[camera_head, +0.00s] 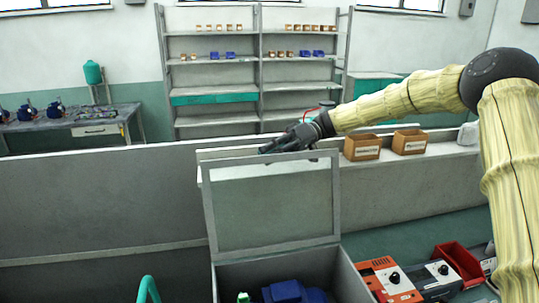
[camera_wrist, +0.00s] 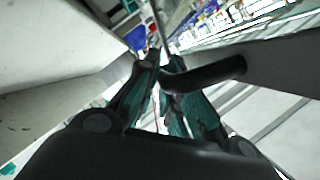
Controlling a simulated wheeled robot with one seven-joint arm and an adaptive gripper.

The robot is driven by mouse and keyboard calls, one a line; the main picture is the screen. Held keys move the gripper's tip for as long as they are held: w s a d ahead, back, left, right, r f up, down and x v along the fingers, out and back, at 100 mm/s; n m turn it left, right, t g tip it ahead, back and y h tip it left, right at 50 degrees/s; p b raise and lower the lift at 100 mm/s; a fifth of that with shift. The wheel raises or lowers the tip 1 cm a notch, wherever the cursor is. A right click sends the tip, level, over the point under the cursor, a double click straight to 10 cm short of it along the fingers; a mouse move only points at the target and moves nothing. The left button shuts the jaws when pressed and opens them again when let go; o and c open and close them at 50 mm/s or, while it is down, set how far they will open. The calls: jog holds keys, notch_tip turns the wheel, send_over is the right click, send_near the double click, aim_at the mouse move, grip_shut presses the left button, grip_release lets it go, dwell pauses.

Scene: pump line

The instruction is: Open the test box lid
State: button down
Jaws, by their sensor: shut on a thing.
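The test box (camera_head: 350,280) is a grey box at the bottom middle of the head view. Its lid (camera_head: 210,215), a grey frame with a clear pane, stands raised, close to upright, at the back of the box. My gripper (camera_head: 268,149) is at the lid's top edge, reaching in from the right. In the wrist view its fingers (camera_wrist: 160,72) are shut on a dark bar-like handle (camera_wrist: 212,74). The handle is hard to make out in the head view. A blue part (camera_head: 288,292) and a small green piece (camera_head: 243,297) are inside the open box.
Two cardboard bins (camera_head: 361,147) stand on the ledge right of my gripper. Orange and grey instruments (camera_head: 390,280) and a red bin (camera_head: 458,262) are right of the box. A green curved pipe (camera_head: 148,290) is to its left. Shelves (camera_head: 215,120) stand farther back.

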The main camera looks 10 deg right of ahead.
aim_at(274, 155)
jog(key=shift+n+t, duration=0.4)
jog(key=shift+n, duration=0.4)
jog(key=s+b, duration=0.1)
jog(key=s+r+b, duration=0.1)
jog(key=s+b, duration=0.2)
jog(key=shift+s+r, duration=0.35)
jog(key=shift+s, duration=0.05)
jog(key=shift+s+r+h+b, duration=0.3)
jog(key=shift+s+r+b, duration=0.1)
jog(key=shift+s+b, duration=0.35)
jog(key=c, duration=1.8)
grip_release()
jog(key=shift+d, duration=0.1)
jog(key=v, duration=1.2)
jog(key=shift+s+d, duration=0.1)
jog(key=shift+s, duration=0.05)
